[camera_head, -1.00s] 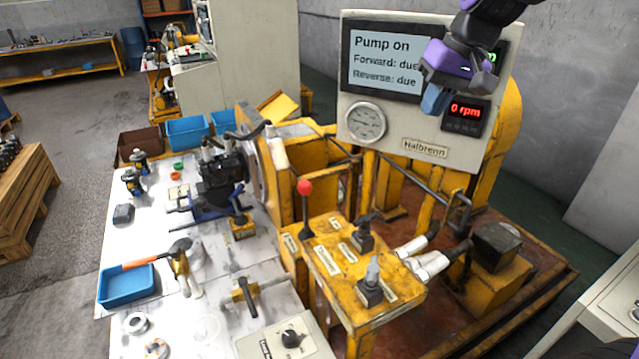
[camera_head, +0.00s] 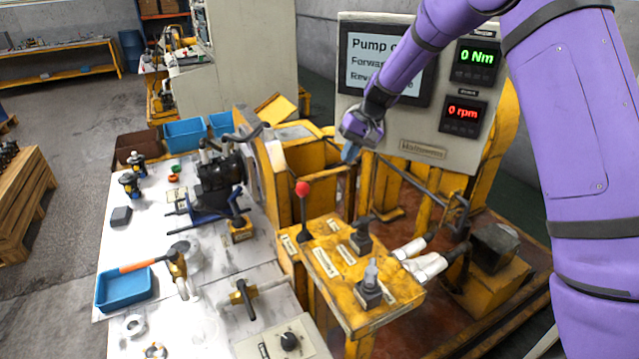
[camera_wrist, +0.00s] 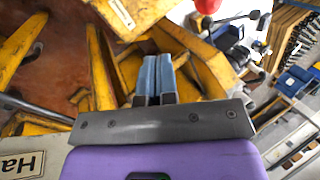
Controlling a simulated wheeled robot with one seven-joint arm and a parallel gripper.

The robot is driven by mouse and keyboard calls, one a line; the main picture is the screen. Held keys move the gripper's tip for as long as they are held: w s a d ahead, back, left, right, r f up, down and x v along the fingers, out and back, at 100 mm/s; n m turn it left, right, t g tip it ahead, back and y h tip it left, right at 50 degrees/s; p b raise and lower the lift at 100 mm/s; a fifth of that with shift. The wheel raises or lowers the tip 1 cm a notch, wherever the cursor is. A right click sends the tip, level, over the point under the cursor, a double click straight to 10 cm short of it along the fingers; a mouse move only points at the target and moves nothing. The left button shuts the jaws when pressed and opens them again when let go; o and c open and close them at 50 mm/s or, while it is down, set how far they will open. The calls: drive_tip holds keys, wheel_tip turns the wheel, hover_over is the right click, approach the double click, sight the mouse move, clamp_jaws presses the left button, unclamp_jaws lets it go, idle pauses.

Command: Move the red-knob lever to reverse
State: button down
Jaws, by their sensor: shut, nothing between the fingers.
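The red-knob lever (camera_head: 303,190) stands upright on the yellow control block (camera_head: 335,262), at its back left corner. Its red knob also shows at the top of the wrist view (camera_wrist: 207,5). My gripper (camera_head: 349,154) is up and to the right of the knob, apart from it, in front of the display panel. In the wrist view its two blue fingertips (camera_wrist: 157,68) are together with nothing between them. The display (camera_head: 375,62) reads "Pump on"; my arm hides most of the forward and reverse lines.
The panel (camera_head: 424,150) shows 0 Nm and 0 rpm. A white bench (camera_head: 225,275) with tools and a blue tray (camera_head: 125,290) lies to the left.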

sight(302, 186)
drive_tip(key=s+a+f, duration=0.1)
drive_tip(key=a+f, duration=0.7)
drive_tip(key=shift+s+a+f, duration=0.15)
drive_tip(key=shift+s, duration=0.25)
drive_tip(key=shift+s+a+r+t+h, duration=0.15)
drive_tip(key=shift+s+a+h, duration=0.2)
drive_tip(key=shift+a, duration=0.35)
drive_tip(key=shift+s+a+t+h, duration=0.25)
drive_tip(key=shift+a+h, duration=0.2)
drive_tip(key=shift+a, duration=0.25)
drive_tip(key=shift+s+a+r+t+h, duration=0.1)
drive_tip(key=shift+s+a+h, duration=0.25)
drive_tip(key=shift+a, duration=0.35)
drive_tip(key=shift+s+a+f+t+h, duration=0.1)
drive_tip(key=shift+s+a+h, duration=0.15)
drive_tip(key=shift+a, duration=0.35)
drive_tip(key=shift+s+a+f+t+h, duration=0.1)
drive_tip(key=shift+s+a+h, duration=0.1)
drive_tip(key=shift+a, duration=0.4)
drive_tip(key=shift+s+a+f+t+h, duration=0.1)
drive_tip(key=shift+s+a+h, duration=0.15)
drive_tip(key=shift+a, duration=0.35)
